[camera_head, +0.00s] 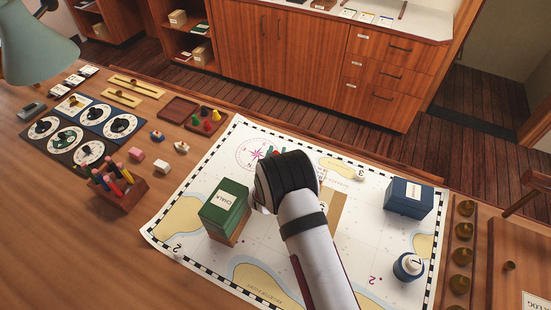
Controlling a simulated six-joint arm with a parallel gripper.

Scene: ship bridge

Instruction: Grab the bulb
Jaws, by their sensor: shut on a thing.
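My arm reaches over the chart from the bottom edge, and its dark ribbed wrist covers the middle of the chart. The jaws and anything between them are hidden behind this wrist. I cannot make out a bulb for certain in this view. A round blue thing with a pale rounded top (408,265) stands on the right of the chart, apart from my arm; I cannot tell what it is. A tan wooden piece (335,213) shows just right of my wrist, partly covered by it.
A green chalk box (224,206) stands close left of my wrist on the chart (192,255). A dark blue box (409,197) stands to the right. A pencil holder (122,194) and round dial cards (65,140) are farther left. Brass cups (462,231) line the right side.

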